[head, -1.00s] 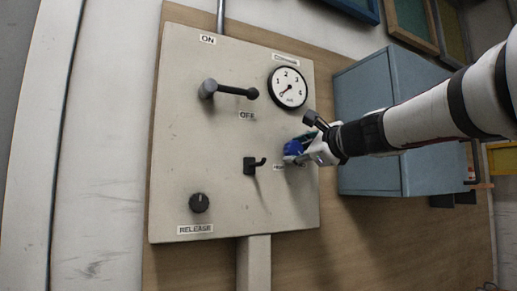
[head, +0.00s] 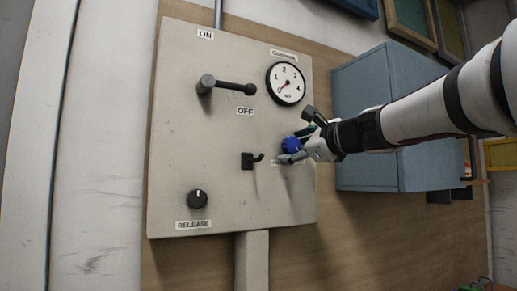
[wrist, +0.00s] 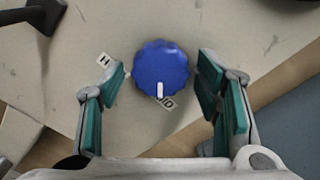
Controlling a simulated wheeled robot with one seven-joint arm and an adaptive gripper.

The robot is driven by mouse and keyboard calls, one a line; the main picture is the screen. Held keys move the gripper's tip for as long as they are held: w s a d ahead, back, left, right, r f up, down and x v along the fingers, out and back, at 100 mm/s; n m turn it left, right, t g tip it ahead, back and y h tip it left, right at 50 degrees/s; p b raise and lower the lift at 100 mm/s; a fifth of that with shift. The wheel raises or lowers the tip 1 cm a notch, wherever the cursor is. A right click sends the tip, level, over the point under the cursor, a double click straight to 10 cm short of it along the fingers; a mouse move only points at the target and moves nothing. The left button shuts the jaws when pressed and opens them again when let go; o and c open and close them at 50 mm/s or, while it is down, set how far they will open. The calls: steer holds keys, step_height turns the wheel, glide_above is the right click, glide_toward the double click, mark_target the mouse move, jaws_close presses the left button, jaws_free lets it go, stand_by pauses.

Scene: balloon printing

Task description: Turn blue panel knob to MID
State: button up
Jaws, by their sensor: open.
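The blue knob (head: 291,145) is on the right side of the pale control panel (head: 215,140). In the wrist view the blue knob (wrist: 160,66) has a scalloped edge and a white pointer mark at its lower edge. My gripper (head: 298,145) is at the knob. In the wrist view my gripper (wrist: 161,72) is open, with a green-padded finger on each side of the knob and a visible gap on both sides.
A lever (head: 228,86), a round gauge (head: 285,83) and a black release knob (head: 197,199) are also on the panel. A blue-grey cabinet (head: 370,90) stands to the right, behind my arm.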

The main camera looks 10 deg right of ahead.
steer(key=v, duration=1.2)
steer(key=s+a+f+n+g, duration=0.35)
steer(key=s+f+n, duration=0.2)
steer(key=f, duration=0.35)
steer(key=s+a+f+n+g, duration=0.35)
steer(key=f+n, duration=0.25)
steer(key=f, duration=0.4)
steer(key=s+d+f+n+g+h, duration=0.1)
steer(key=s+f+n+g+h, duration=0.1)
steer(key=s+f+n, duration=0.4)
steer(key=s+d+f+n+g+h, duration=0.2)
steer(key=s+f+n, duration=0.4)
steer(key=f, duration=0.6)
steer(key=s+h, duration=0.1)
steer(key=s, duration=0.1)
steer(key=shift+s+f+g+h, duration=0.3)
steer(key=shift+g, duration=0.1)
